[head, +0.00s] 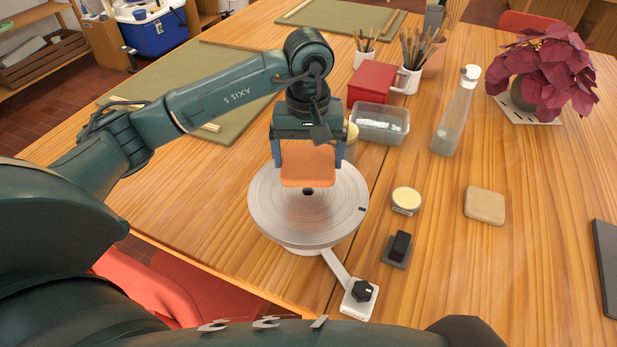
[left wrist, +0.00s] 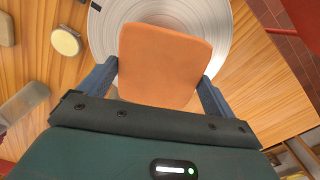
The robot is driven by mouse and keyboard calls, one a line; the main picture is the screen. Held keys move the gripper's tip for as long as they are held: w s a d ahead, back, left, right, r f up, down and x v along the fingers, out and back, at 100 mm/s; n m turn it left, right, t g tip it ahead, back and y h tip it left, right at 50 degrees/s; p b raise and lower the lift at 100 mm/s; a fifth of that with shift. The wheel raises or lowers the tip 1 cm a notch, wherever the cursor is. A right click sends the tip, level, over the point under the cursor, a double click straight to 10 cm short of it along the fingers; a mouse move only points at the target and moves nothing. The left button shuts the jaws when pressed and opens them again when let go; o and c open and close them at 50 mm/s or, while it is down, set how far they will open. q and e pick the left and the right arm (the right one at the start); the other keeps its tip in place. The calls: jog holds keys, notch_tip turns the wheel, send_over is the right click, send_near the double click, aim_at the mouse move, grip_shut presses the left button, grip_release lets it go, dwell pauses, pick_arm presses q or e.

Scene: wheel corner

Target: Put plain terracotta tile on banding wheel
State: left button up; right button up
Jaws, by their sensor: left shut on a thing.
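The plain terracotta tile (head: 308,167) is a flat orange square with rounded corners. My left gripper (head: 307,162) is shut on it, with a blue finger at each side edge. The tile is over the grey banding wheel (head: 270,205), towards its far half; I cannot tell whether it touches the disc. In the left wrist view the tile (left wrist: 162,62) lies between the fingers of my left gripper (left wrist: 160,88), and the wheel's ringed disc (left wrist: 228,25) shows around it. The tile hides part of the disc. My right gripper is not in view.
Right of the wheel are a round cream-lidded tin (head: 406,200), a black block (head: 399,246) and a beige slab (head: 485,205). A foot control (head: 359,297) joins the wheel in front. Behind stand a clear tub (head: 380,123), a red box (head: 372,82) and a bottle (head: 455,115).

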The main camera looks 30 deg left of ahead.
pick_arm(q)
notch_tip(320, 180, down, 2)
jog(key=shift+f, duration=0.15)
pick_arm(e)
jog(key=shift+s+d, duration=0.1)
pick_arm(q)
notch_tip(320, 180, down, 4)
jog(key=shift+r+p, duration=0.1)
jog(key=shift+p, duration=0.3)
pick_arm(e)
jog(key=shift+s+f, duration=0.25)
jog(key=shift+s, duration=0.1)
pick_arm(q)
jog(key=shift+f, duration=0.3)
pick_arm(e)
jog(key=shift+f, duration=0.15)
pick_arm(q)
jog(key=shift+f+b, duration=0.15)
jog(key=shift+b, duration=0.25)
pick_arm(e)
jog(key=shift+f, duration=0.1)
pick_arm(q)
jog(key=o, duration=0.9)
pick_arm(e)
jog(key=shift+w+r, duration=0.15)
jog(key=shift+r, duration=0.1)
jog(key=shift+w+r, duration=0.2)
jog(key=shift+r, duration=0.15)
